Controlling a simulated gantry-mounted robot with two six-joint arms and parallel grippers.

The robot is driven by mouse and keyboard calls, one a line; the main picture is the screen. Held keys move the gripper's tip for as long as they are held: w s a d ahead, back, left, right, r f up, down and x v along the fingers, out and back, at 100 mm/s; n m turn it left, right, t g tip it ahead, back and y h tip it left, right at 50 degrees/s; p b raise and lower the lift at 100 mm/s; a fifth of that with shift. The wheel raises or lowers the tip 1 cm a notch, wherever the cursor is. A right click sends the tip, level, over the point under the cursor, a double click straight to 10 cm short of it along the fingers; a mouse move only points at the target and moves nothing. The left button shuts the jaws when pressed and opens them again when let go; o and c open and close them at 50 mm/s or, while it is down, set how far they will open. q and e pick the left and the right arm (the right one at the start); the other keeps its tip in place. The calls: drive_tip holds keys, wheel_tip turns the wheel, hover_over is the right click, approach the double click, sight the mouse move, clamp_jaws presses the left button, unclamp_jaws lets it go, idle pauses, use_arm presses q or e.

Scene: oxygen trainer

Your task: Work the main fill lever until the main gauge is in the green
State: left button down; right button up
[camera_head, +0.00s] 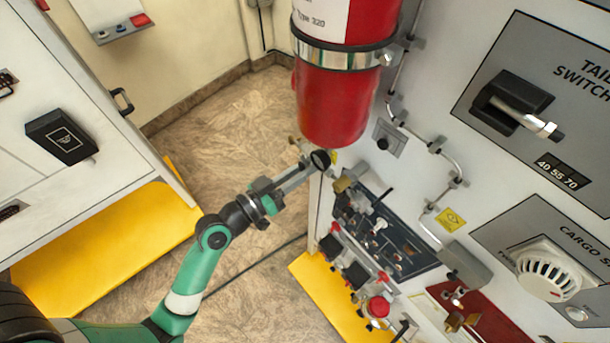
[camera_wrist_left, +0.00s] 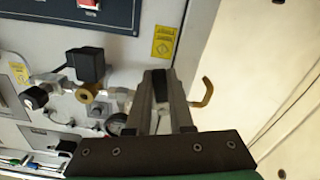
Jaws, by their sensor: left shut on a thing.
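My left gripper (camera_head: 312,168) reaches in from the left to the panel's side edge, just below the red cylinder. In the left wrist view my left gripper (camera_wrist_left: 163,92) is shut on a black grip, which I take for the main fill lever (camera_wrist_left: 160,90); the fingers hide most of it. A round dial (camera_wrist_left: 117,123) shows partly beside the left finger, and its needle and green band cannot be read. A dark round part (camera_head: 320,160) shows at the fingertips in the head view; I cannot tell whether it is the dial or a knob. My right gripper is out of view.
The red cylinder (camera_head: 335,105) hangs right above the gripper. A dark switch panel (camera_head: 400,235) and a red button (camera_head: 378,307) lie to the right. A brass hook-shaped pipe (camera_wrist_left: 207,92) is close to the right finger. The floor (camera_head: 235,125) left of the panel is clear.

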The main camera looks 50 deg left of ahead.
use_arm(q)
drive_tip(key=shift+a+f+m+b, duration=0.15)
drive_tip(key=shift+a+m+b, duration=0.25)
drive_tip(key=shift+m+b, duration=0.55)
drive_tip(key=shift+a+m+b, duration=0.15)
drive_tip(key=shift+m+b, duration=0.2)
drive_tip(key=shift+m, duration=0.2)
drive_tip(key=c, duration=0.8)
unclamp_jaws()
